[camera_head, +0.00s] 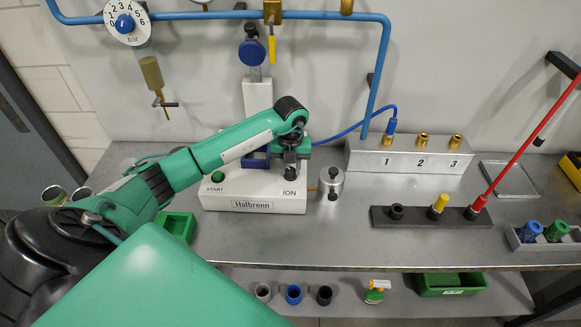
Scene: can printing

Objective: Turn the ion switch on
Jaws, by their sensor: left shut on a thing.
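The white Halbrenn box (253,203) stands on the metal bench with a green START button (217,176) at its left and the ION label at its right end. My left arm reaches in from the left over the box. My left gripper (290,170) points down just above the ION label and is shut on the ion switch. The switch itself is mostly hidden by the gripper, so I cannot tell its setting. My right gripper is not in view.
A small metal cylinder (331,181) stands close at the box's right. A blue pipe (384,70) and a numbered dial (127,22) are on the wall. A grey block (408,158) with numbered brass fittings and a dark socket bar (415,219) stand at right. A green bin (178,226) is at left.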

